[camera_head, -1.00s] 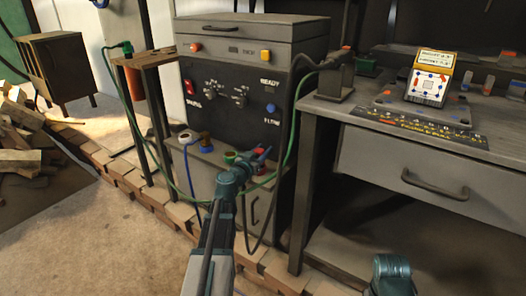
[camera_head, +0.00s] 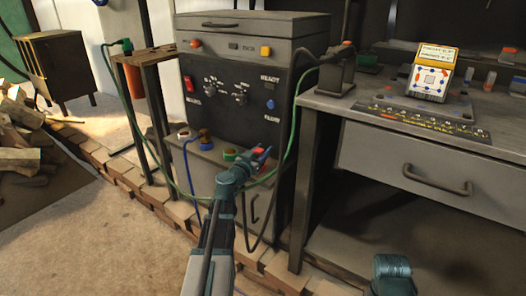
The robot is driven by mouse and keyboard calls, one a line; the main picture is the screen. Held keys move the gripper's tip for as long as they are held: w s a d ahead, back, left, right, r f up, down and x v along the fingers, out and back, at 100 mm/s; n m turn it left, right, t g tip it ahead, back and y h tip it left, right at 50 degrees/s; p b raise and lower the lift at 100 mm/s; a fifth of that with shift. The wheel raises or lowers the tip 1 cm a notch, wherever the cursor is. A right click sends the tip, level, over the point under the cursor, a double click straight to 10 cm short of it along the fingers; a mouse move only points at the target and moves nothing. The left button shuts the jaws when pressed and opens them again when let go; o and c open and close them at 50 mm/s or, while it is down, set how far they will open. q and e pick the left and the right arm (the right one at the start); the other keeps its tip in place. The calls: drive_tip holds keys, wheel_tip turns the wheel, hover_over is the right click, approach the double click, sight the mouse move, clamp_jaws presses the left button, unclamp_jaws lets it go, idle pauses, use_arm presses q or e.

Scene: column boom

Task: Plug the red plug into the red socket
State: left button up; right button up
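My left gripper (camera_head: 262,156) reaches in over the front ledge of the dark machine. A small red part (camera_head: 259,150) shows at its fingers, partly hidden by them. I cannot tell whether this is the red socket, the red plug or both. The fingers are too small to tell whether they are open or shut. A green socket (camera_head: 230,153) is just left of the gripper on the ledge. A dark plug-like piece with an orange-red tip (camera_head: 346,43) sits on a stand on the right bench, with a black cable. My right gripper is out of view; only a teal arm part shows at the bottom right.
The machine (camera_head: 235,85) has a red switch and a blue button. Blue and brown sockets (camera_head: 204,140) are farther left. A green cable (camera_head: 288,148) loops beside my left gripper. The right bench (camera_head: 420,160) has a drawer. A low brick edge borders the floor.

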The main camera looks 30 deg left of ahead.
use_arm(q)
drive_tip(key=shift+o, duration=0.5)
drive_tip(key=s, duration=1.1)
drive_tip(key=shift+d, duration=0.15)
idle(0.9)
